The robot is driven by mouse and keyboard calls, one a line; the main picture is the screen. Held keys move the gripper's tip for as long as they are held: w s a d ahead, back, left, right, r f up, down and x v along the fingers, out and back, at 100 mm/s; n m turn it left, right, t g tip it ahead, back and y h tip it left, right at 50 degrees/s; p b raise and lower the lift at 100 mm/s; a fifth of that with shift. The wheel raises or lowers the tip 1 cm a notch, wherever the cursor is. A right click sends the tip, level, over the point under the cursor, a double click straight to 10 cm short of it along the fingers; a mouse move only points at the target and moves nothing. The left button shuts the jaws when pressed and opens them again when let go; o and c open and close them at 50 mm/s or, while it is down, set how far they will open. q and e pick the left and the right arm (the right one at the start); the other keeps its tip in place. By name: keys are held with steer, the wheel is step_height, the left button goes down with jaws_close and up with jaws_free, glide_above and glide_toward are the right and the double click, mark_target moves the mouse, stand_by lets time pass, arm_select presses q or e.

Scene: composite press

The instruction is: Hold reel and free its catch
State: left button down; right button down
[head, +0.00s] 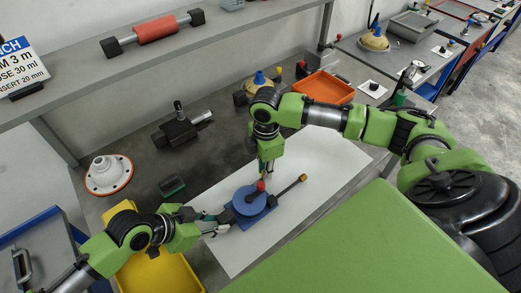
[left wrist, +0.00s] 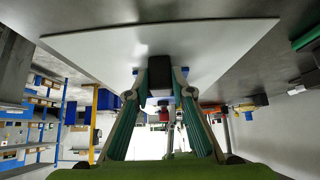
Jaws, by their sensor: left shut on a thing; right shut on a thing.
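The reel (head: 250,200) is a blue disc on a dark blue base on a white sheet in the head view. A red knob (head: 261,186) stands at its upper right side. A dark bar with a yellow collar and black end (head: 290,189) reaches out to the right. My left gripper (head: 223,219) is shut on the black block at the reel's left side. In the left wrist view this black block (left wrist: 159,82) sits between the green fingers, with blue behind it. My right gripper (head: 266,173) comes down from above and appears shut on the red knob; its fingertips are small here.
A yellow bin (head: 160,272) is at lower left, under my left arm. A white flanged part (head: 108,173), a dark green block (head: 171,185) and a black clamp-like device (head: 180,128) lie behind. An orange tray (head: 322,88) is at the back. The white sheet (head: 325,160) is bare at right.

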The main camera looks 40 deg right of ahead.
steer(key=shift+d, duration=0.55)
stand_by(0.4)
steer(key=c, duration=1.9)
jaws_free()
step_height(320, 180, up, 12)
